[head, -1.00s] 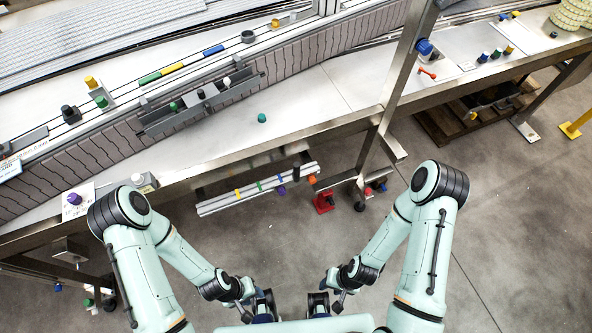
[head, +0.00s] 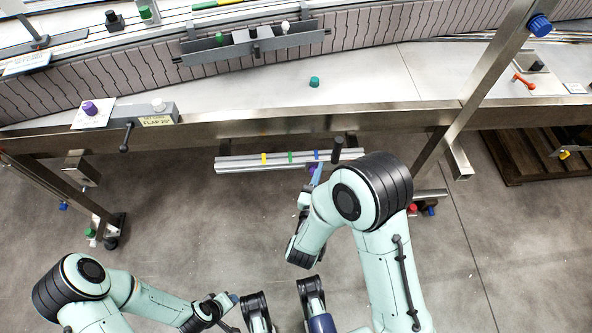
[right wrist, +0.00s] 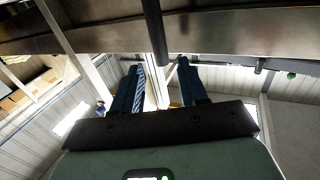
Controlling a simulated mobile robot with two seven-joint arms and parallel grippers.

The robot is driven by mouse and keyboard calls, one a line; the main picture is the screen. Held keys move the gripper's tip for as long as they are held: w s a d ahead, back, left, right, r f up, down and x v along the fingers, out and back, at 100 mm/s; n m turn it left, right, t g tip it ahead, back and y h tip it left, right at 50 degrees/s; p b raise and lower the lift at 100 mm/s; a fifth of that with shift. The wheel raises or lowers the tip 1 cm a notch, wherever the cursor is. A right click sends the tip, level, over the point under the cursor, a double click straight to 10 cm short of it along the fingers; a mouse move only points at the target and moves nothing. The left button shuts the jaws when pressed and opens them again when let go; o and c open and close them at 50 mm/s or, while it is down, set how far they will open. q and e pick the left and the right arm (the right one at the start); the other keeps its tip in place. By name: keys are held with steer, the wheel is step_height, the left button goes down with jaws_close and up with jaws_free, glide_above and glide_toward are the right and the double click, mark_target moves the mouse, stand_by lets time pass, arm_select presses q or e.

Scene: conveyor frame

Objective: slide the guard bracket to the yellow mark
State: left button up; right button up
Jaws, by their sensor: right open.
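The guard rail (head: 235,163) is a pale double bar under the front edge of the bench, with yellow (head: 264,159), green (head: 290,157) and blue (head: 316,155) marks. A dark upright handle (head: 337,150), seemingly the guard bracket's, stands at the rail right of the blue mark. A dark post, probably that handle (right wrist: 153,30), shows in the right wrist view. My right gripper (head: 316,172) is at the rail's right part, just left of and below the handle; its blue fingers (right wrist: 163,82) are apart and empty. My left gripper (head: 232,299) is low and away from the rail.
The steel bench edge (head: 230,130) runs just above the rail. A slanted post (head: 470,115) stands to the right. A grey box with a lever (head: 150,113) and a purple knob (head: 89,107) are on the bench at left.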

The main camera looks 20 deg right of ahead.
mark_target(337, 149)
steer(key=x, duration=0.8)
steer(key=shift+s+d, duration=0.1)
jaws_close()
arm_select(q)
steer(key=shift+w+a+f+b, duration=0.1)
steer(key=shift+w+f+b, duration=0.2)
steer(key=shift+f+b, duration=0.55)
arm_select(e)
steer(key=w+a, duration=0.2)
steer(key=a, duration=0.8)
steer(key=w+a, duration=0.2)
steer(key=a, duration=0.7)
steer(key=shift+w+a, duration=0.3)
steer(key=shift+a, duration=0.1)
steer(key=shift+w+a, duration=0.1)
steer(key=shift+a, duration=0.35)
steer(key=shift+o, duration=1.2)
jaws_free()
